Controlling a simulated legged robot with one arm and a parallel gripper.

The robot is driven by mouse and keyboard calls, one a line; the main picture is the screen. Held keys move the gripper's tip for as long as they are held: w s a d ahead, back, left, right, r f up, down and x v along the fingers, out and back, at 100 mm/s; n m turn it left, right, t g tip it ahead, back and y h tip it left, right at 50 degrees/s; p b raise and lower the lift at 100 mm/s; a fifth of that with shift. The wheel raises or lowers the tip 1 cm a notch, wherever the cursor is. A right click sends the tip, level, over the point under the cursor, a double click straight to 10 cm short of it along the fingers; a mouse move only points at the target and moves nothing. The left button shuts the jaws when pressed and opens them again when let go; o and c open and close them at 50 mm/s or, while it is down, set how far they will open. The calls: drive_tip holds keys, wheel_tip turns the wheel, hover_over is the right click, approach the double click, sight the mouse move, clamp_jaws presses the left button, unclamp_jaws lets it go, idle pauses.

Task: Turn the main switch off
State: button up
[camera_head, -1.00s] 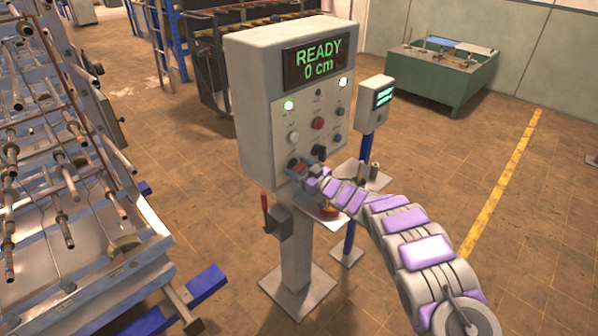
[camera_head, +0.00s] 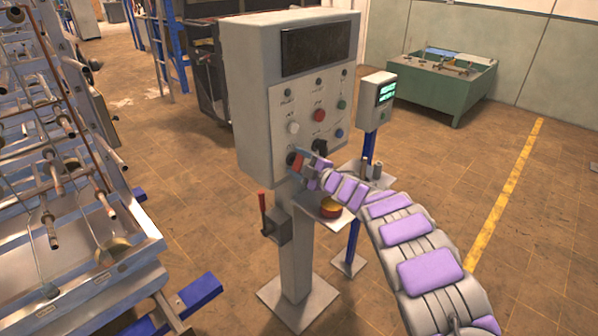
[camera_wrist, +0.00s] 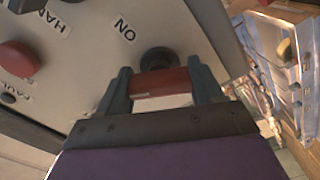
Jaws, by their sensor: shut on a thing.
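The main switch is a red handle (camera_head: 293,159) at the lower left of the control cabinet's face (camera_head: 275,110). In the wrist view the red handle (camera_wrist: 165,83) spans between the two fingers, with a round dark knob (camera_wrist: 158,59) just beyond it. An "ON" label (camera_wrist: 124,29) sits left of the knob. My gripper (camera_head: 304,162) is at the switch, and in the wrist view its fingers (camera_wrist: 160,78) are shut on the red handle. The cabinet's display (camera_head: 315,48) is dark. The handle is partly hidden by the gripper in the head view.
Several other knobs and buttons, including a red button (camera_head: 319,115), sit above the switch. A small tray (camera_head: 318,215) is below the cabinet, and a red-handled lever box (camera_head: 277,228) is on its post. A second console (camera_head: 378,92) stands behind right.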

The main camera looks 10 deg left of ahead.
drive_tip(key=n+b, duration=0.2)
drive_tip(key=n, duration=0.2)
drive_tip(key=shift+s+a, duration=0.1)
drive_tip(key=shift+a, duration=0.05)
drive_tip(key=shift+f+n, duration=0.15)
drive_tip(key=shift+n, duration=0.85)
drive_tip(key=shift+s+a+f, duration=0.1)
drive_tip(key=shift+f, duration=0.05)
drive_tip(key=o, duration=0.8)
drive_tip(key=shift+o, duration=1.2)
drive_tip(key=shift+s+r, duration=0.15)
drive_tip(key=shift+r, duration=0.1)
drive_tip(key=shift+f, duration=0.15)
drive_tip(key=p+v, duration=0.2)
drive_tip(key=v, duration=1.5)
drive_tip(key=shift+p, duration=0.35)
